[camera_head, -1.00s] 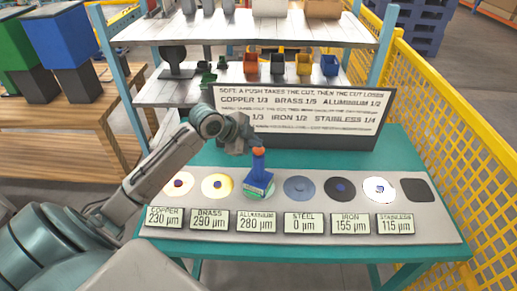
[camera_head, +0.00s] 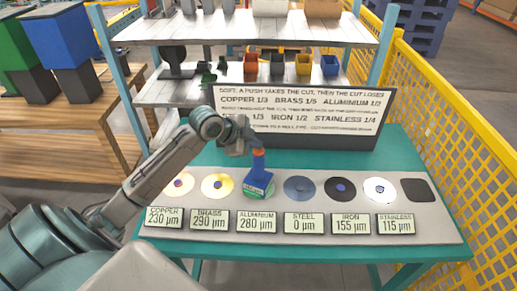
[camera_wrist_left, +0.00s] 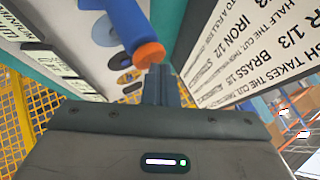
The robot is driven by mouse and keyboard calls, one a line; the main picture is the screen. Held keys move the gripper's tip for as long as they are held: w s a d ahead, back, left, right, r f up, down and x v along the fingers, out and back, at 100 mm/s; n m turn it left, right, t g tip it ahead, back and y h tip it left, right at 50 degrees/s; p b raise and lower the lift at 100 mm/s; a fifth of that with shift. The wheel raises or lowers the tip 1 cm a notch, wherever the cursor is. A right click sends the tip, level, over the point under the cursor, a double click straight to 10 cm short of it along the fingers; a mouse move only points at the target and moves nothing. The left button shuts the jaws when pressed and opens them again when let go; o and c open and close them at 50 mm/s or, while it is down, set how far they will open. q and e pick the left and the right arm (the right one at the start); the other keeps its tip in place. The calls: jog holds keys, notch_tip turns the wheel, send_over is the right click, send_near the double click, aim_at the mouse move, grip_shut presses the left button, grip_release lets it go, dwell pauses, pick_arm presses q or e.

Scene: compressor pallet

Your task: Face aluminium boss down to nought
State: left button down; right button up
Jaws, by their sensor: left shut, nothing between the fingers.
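A blue tool (camera_head: 258,178) with an orange top (camera_head: 258,153) stands on the aluminium disc (camera_head: 269,192), covering most of it. The aluminium plate (camera_head: 256,222) reads 280 µm. My left gripper (camera_head: 249,146) is shut and empty, its tips close beside the orange top. In the left wrist view the shut fingers (camera_wrist_left: 160,80) are by the orange end (camera_wrist_left: 149,54) of the blue handle (camera_wrist_left: 130,22); I cannot tell whether they touch. My right gripper is not in view.
A sign board (camera_head: 300,115) stands behind the row. Other discs lie in line: copper (camera_head: 178,185), brass (camera_head: 217,186), steel (camera_head: 299,189), iron (camera_head: 339,190), stainless (camera_head: 380,191). A dark square pad (camera_head: 418,190) ends the row. A yellow mesh fence (camera_head: 450,120) runs along the right.

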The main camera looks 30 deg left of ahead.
aim_at(254, 151)
pick_arm(q)
jog(key=shift+f, duration=0.3)
dwell(0.4)
jog(key=shift+r, duration=0.15)
jog(key=shift+r+p, duration=0.95)
jog(key=shift+r, duration=0.05)
notch_tip(254, 151, up, 5)
jog(key=p, duration=0.4)
jog(key=shift+p, duration=0.3)
jog(key=shift+f, duration=0.1)
dwell(0.5)
